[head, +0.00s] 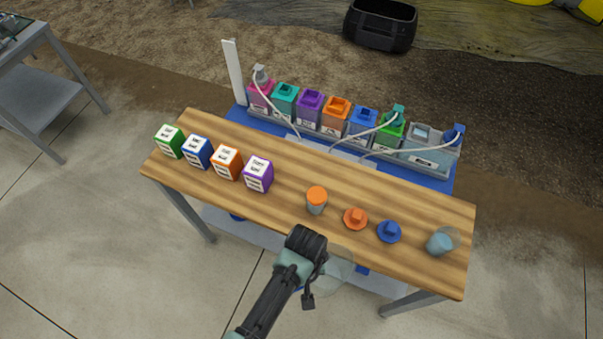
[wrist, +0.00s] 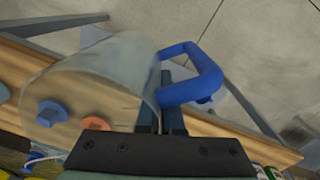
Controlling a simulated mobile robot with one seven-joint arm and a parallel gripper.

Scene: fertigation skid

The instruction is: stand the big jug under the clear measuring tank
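The big jug is a large see-through vessel with a blue handle. It fills the left half of the wrist view (wrist: 105,80), and its faint clear body shows beside my gripper in the head view (head: 340,272). My gripper (head: 308,262) is shut on its blue handle (wrist: 205,70), in front of the bench's near edge, and the jug looks tilted in the wrist view. A grey see-through tank (head: 424,140), likely the clear measuring tank, stands at the right end of the row on the blue skid. The jug's base is hard to make out.
The wooden bench (head: 300,160) holds several labelled boxes (head: 227,160) at left. An orange-topped cup (head: 316,200), an orange cap (head: 355,218), a blue cap (head: 389,231) and a clear cup (head: 440,243) stand at right. White hoses (head: 350,138) hang before the coloured tanks.

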